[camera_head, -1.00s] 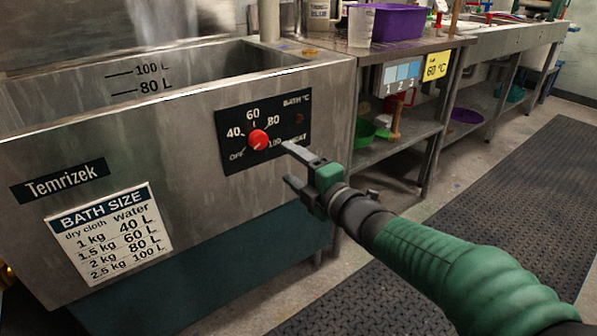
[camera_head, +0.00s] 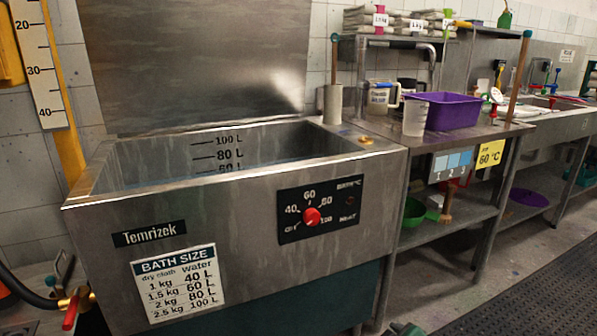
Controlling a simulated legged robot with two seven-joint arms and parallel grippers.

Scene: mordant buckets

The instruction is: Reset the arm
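Only a small green piece of my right arm (camera_head: 402,328) shows at the bottom edge, just right of centre. My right gripper is out of view, and so are my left arm and gripper. The steel bath (camera_head: 240,262) stands ahead with its black control panel (camera_head: 345,228) on the front. The red knob (camera_head: 312,216) on the panel is clear, with nothing touching it. Its exact setting is too small to tell.
A metal bench right of the bath carries a purple tub (camera_head: 440,111), a clear beaker (camera_head: 415,118) and a labelled jug (camera_head: 378,97). A red-handled brass valve (camera_head: 72,306) is at lower left. A dark ribbed mat (camera_head: 520,292) covers the floor at right.

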